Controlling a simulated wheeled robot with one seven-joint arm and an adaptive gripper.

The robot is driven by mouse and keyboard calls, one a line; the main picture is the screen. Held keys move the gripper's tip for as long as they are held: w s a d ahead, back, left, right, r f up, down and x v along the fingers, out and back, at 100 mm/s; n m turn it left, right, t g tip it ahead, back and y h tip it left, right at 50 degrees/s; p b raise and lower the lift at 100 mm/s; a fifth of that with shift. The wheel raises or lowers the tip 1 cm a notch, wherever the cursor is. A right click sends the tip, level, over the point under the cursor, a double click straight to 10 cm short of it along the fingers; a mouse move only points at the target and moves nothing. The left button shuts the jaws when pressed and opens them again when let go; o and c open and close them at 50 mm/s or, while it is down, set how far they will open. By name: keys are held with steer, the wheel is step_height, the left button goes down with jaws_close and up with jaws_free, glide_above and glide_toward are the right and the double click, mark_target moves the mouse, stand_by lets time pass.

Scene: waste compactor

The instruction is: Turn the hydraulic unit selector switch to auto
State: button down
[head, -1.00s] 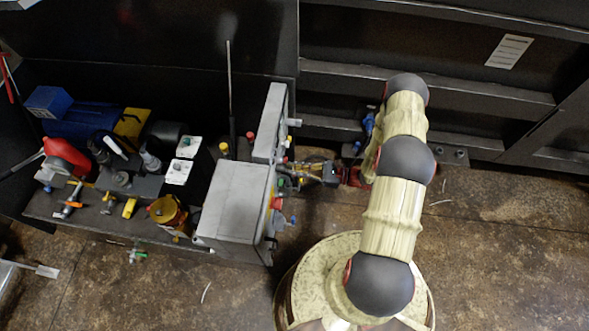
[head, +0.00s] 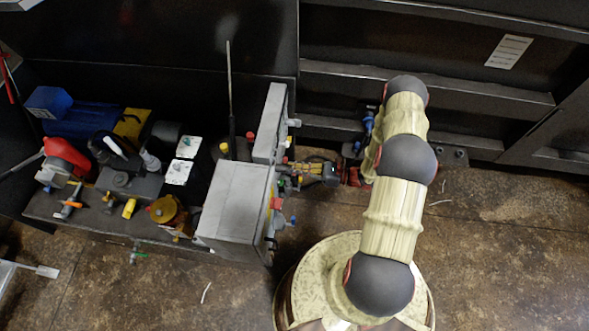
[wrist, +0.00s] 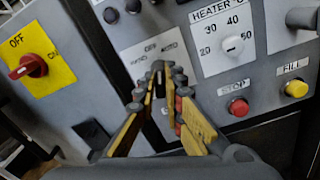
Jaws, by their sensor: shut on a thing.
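The selector switch (wrist: 157,67) is mostly hidden between my fingertips in the wrist view. It sits on a grey panel under a white label plate (wrist: 148,50) with small lettering, the right word looking like AUTO. My gripper (wrist: 158,84) is closed around the switch knob from both sides, with yellow fingers and dark pads. The knob's exact pointing direction is hidden. In the head view my gripper (head: 292,174) is at the right face of the grey control box (head: 232,205), and the switch itself cannot be made out there.
Close by on the panel are a red STOP button (wrist: 239,107), a yellow FILL button (wrist: 296,88) and a heater dial (wrist: 233,45). A red OFF/ON rotary switch (wrist: 31,66) on a yellow plate is at left.

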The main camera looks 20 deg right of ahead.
steer(key=m, duration=0.4)
steer(key=shift+m, duration=0.4)
stand_by(0.4)
steer(key=c, duration=1.9)
jaws_free()
steer(key=v, duration=1.2)
steer(key=shift+f, duration=0.1)
